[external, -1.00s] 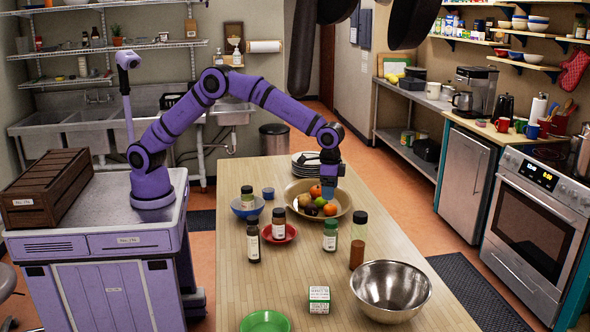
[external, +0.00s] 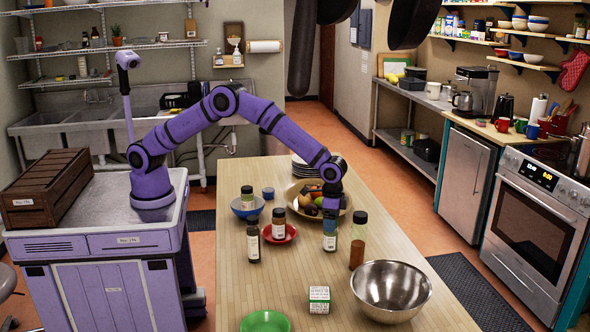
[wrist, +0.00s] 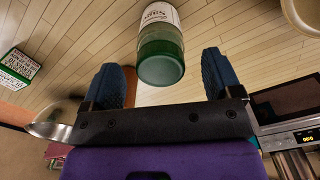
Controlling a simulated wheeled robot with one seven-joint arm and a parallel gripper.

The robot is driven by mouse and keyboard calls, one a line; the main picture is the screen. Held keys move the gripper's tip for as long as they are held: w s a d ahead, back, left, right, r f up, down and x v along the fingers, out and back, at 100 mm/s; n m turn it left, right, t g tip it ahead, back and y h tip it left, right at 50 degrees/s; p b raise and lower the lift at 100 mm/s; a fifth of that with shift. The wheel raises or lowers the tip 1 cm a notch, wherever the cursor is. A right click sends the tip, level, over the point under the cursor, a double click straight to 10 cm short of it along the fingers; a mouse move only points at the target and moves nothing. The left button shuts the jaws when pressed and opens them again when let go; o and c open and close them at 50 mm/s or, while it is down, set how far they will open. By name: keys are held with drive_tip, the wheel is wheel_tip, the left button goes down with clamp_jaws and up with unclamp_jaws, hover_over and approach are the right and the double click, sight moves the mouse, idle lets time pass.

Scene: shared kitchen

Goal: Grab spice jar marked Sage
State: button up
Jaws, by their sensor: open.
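A spice jar with a green lid (wrist: 160,66) stands on the wooden table. In the wrist view its white label (wrist: 158,13) is upside down and appears to read Sage. My gripper (wrist: 160,80) is open and empty, with one blue finger to each side of the jar's lid in the picture; I cannot tell whether the fingertips are level with it. In the external view my gripper (external: 330,217) is right above the jar (external: 330,242) and hides its lid.
A tall jar of brown spice (external: 357,250) stands close on the right. A dark-lidded jar (external: 278,222) stands in the red bowl (external: 292,237), another jar (external: 253,242) beside it. The fruit bowl (external: 293,193) is behind, the metal bowl (external: 400,308) and a small box (external: 319,299) in front.

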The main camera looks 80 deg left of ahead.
sight(331, 235)
drive_tip(key=shift+f, duration=1.5)
drive_tip(key=c, duration=1.1)
